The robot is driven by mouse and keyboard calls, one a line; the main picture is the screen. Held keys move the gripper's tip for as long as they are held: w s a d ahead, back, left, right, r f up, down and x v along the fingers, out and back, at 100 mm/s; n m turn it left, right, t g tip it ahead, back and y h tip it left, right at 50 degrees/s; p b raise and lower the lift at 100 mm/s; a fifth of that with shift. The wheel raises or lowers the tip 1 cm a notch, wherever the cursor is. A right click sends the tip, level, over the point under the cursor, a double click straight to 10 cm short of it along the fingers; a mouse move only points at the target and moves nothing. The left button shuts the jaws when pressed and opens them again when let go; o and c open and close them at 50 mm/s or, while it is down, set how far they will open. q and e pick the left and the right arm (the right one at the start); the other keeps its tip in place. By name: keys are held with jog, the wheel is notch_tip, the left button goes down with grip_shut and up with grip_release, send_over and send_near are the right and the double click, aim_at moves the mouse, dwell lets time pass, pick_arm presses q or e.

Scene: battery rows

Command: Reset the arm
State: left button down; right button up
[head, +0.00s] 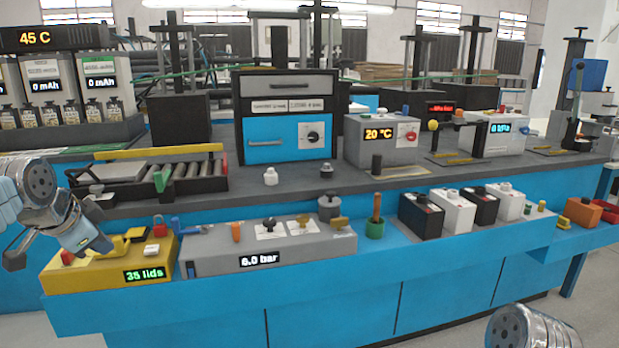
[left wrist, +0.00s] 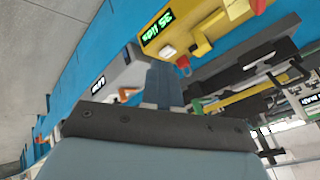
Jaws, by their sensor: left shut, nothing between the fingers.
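My left arm comes in from the left edge in the head view. Its gripper (head: 98,246) is shut and empty, pointing down and right over the left end of the yellow device (head: 75,277) with the "35 lids" display. In the left wrist view the shut fingers (left wrist: 164,84) meet with nothing between them. The yellow device (left wrist: 205,35) shows beyond them there. Whether the fingers touch it I cannot tell. A silver part of my right arm shows at the bottom right of the head view; its gripper is out of the picture.
A grey "6.0 bar" unit (head: 215,250) stands right of the yellow device. Several black and white batteries (head: 453,212) line the blue front shelf. Behind are a roller tray (head: 190,178), a blue-fronted cabinet (head: 287,151) and a "20 C" unit (head: 360,142). The floor in front is clear.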

pick_arm(q)
jog(key=w+d+f+n+g+h, duration=0.1)
jog(key=w+d+f, duration=0.25)
jog(key=f, duration=0.55)
jog(key=w+d+f+g+h, duration=0.1)
jog(key=w+d+f, duration=0.3)
jog(key=f, duration=0.5)
jog(key=s+d+f+n+g+h, duration=0.1)
jog(key=s+d+f, duration=0.1)
jog(key=d+f, duration=0.5)
jog(key=s+d+f+n+g, duration=0.1)
jog(key=d+f, duration=0.1)
jog(key=f, duration=0.8)
jog(key=s+d+f+n+g, duration=0.1)
jog(key=s+d+f+n, duration=0.1)
jog(key=s+d+f, duration=0.2)
jog(key=s+d+f+n+g+h, duration=0.1)
jog(key=s+d+f, duration=0.3)
jog(key=s+f, duration=0.5)
jog(key=s+d+f+n+g, duration=0.1)
jog(key=s+d+f+n, duration=0.2)
jog(key=s, duration=0.6)
notch_tip(320, 180, down, 4)
jog(key=shift+s+d+r+h, duration=0.1)
jog(key=shift+s+d+h, duration=0.3)
jog(key=shift+d, duration=0.65)
